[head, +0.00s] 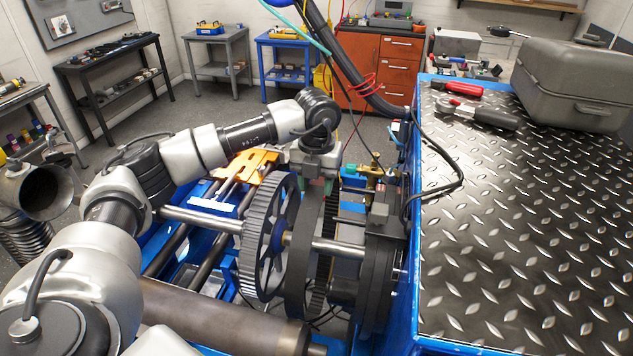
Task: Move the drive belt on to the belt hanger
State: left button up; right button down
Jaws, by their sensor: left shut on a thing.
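My left gripper (319,181) reaches down over the engine rig from the end of my left arm. It is shut on the top of the drive belt (302,275), a dark flat loop. The belt hangs down beside the large grey toothed pulley (256,240), on its right. The steel shaft (328,246) crosses at the belt; I cannot tell whether the loop encloses it. The gripper's fingers are partly hidden by the wrist. I cannot make out a belt hanger for certain. My right gripper is not in view.
A blue-edged bench with a tread-plate top (520,220) stands close on the right, with a grey case (575,85) and tools on it. A dark hose (350,65) comes down behind my wrist. Worktables (110,60) and a red cabinet (385,60) line the back. Floor lies between.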

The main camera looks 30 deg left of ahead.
pick_arm(q)
jog(key=shift+w+d, duration=0.1)
jog(key=shift+d, duration=0.25)
dwell(0.6)
jog(key=shift+w+d, duration=0.25)
jog(key=shift+d, duration=0.6)
jog(key=shift+w+d, duration=0.3)
jog(key=shift+d, duration=0.5)
jog(key=shift+w+d, duration=0.25)
jog(key=shift+d, duration=0.6)
jog(key=shift+w+d, duration=0.1)
jog(key=shift+d, duration=0.15)
jog(key=shift+f+b, duration=0.35)
jog(key=shift+b, duration=0.2)
dwell(1.2)
dwell(0.6)
jog(key=o, duration=0.9)
jog(key=shift+c, duration=0.8)
